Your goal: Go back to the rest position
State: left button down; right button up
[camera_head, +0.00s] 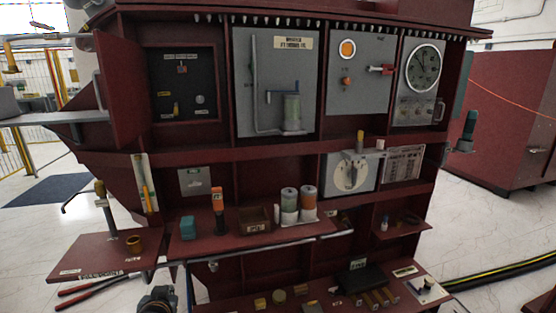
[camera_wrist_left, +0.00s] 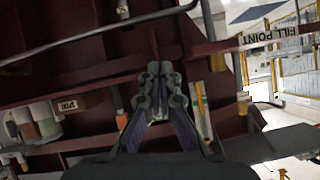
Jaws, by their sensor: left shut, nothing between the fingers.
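In the left wrist view my left gripper (camera_wrist_left: 158,70) points at the dark red cabinet. Its two dark fingers come together at the tips and hold nothing. A dark rounded part at the bottom edge of the head view (camera_head: 158,300) looks like part of my left arm, in front of the cabinet's lower left. My right gripper shows in neither view. The dark red cabinet (camera_head: 270,152) fills the middle of the head view.
A shelf marked FILL POINT (camera_head: 75,262) juts out at the lower left. A metal rail (camera_head: 270,243) runs along the middle shelf. Two canisters (camera_head: 298,205) and a small open box (camera_head: 255,220) stand behind it. A black and yellow cable (camera_head: 500,272) lies at the right.

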pick_arm(q)
jog(key=s+d+f+m+g+h, duration=0.15)
jog(key=s+d+f+g, duration=0.35)
jog(key=s, duration=0.7)
jog(key=s+f+m+g+h, duration=0.1)
jog(key=s+f+g+h, duration=0.15)
jog(key=s+f, duration=0.7)
notch_tip(320, 180, down, 17)
jog(key=s+a+g, duration=0.1)
jog(key=s+a, duration=0.1)
jog(key=s+a+f+g, duration=0.1)
jog(key=s+f, duration=0.4)
jog(key=f, duration=0.3)
jog(key=s+f, duration=0.5)
jog(key=f, duration=0.3)
jog(key=s+r+p, duration=1.1)
jog(key=r+p, duration=0.1)
jog(key=p, duration=0.7)
jog(key=shift+a+n+g+y, duration=0.35)
jog(key=shift+a+n+y, duration=0.05)
jog(key=shift+a+n, duration=0.05)
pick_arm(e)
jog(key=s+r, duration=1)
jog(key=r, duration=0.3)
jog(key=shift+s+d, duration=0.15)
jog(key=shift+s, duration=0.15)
